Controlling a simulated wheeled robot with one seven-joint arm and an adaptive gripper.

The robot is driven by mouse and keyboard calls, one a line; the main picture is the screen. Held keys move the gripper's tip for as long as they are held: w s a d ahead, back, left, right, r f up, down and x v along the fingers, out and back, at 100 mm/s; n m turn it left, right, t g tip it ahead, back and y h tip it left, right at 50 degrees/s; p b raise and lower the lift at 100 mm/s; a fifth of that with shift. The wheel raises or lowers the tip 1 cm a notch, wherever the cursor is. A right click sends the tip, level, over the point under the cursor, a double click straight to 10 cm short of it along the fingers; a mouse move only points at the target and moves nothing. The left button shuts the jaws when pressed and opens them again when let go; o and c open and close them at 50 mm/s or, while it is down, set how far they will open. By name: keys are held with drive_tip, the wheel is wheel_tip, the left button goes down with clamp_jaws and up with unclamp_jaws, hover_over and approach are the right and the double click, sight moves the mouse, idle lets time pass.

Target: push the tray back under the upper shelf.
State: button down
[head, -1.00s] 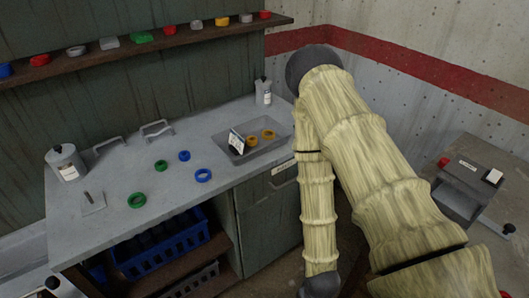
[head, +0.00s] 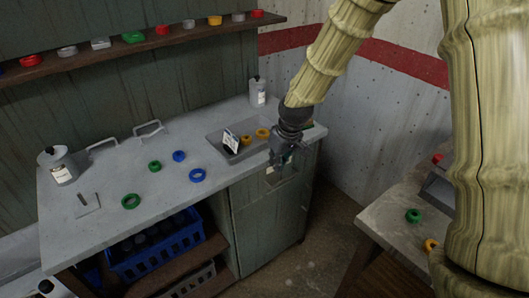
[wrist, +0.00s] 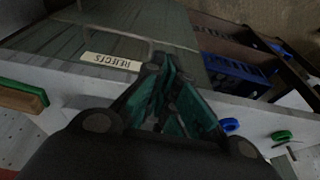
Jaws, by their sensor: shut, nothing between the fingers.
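The grey tray (head: 243,156) lies on the grey counter, near its right end. It holds two yellow-orange rings (head: 262,133) and a tilted white card with a dark back (head: 231,141). The brown upper shelf (head: 100,57) runs along the wall behind and above the counter. My gripper (head: 277,165) is shut and empty, by the counter's front edge, just right of and in front of the tray. I cannot tell whether it touches the tray. In the wrist view its teal fingers (wrist: 172,85) show against the cabinet front; the tray is not visible there.
Blue and green rings (head: 197,175) lie left of the tray. A bottle (head: 258,93) stands behind it; a canister (head: 58,166) stands far left. A green item (head: 307,124) lies at the counter's right end. A side table (head: 400,215) stands right.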

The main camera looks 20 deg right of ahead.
wheel_tip(320, 180, up, 7)
drive_tip(key=w+d, duration=0.1)
drive_tip(key=w, duration=0.1)
drive_tip(key=shift+n, duration=0.3)
drive_tip(key=w+f, duration=0.1)
drive_tip(key=f, duration=0.2)
drive_tip(key=w+a+f+p, duration=0.1)
drive_tip(key=w+f, duration=0.1)
drive_tip(key=f, duration=0.1)
drive_tip(key=w+a+f+p, duration=0.1)
drive_tip(key=w+f, duration=0.1)
drive_tip(key=f, duration=0.1)
drive_tip(key=shift+w+f, duration=0.15)
drive_tip(key=shift+w, duration=0.1)
drive_tip(key=shift+w+a+p, duration=0.2)
drive_tip(key=shift+w+p, duration=0.1)
drive_tip(key=shift+w, duration=0.35)
